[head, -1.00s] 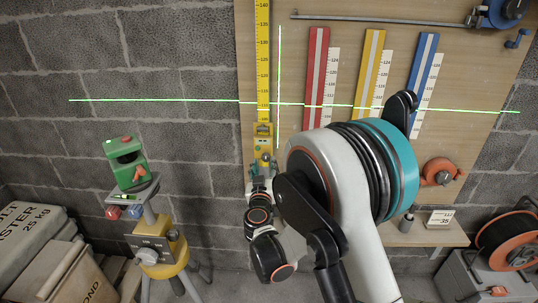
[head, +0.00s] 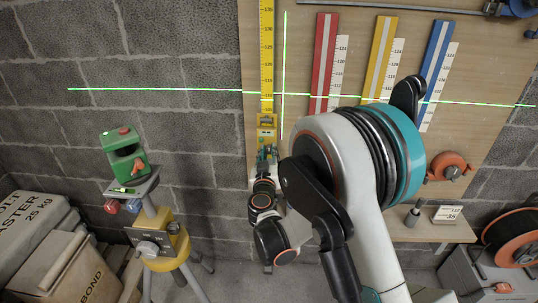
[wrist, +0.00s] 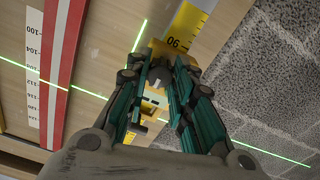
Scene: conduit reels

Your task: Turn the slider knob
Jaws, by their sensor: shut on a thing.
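A yellow slider (head: 267,128) sits on the tall yellow ruler staff (head: 267,55) on the board, just below the horizontal green laser line. The slider also shows in the wrist view (wrist: 154,100), between and behind my fingers. My gripper (head: 267,158) is at the slider's lower end, reaching up from below. In the wrist view my gripper (wrist: 160,70) has its teal-sided fingers close together at the slider, shut on its knob.
Red (head: 323,65), yellow (head: 380,60) and blue (head: 436,62) strips hang to the right. A small shelf (head: 430,231) and an orange cable reel (head: 512,240) are at right. Bags lie lower left.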

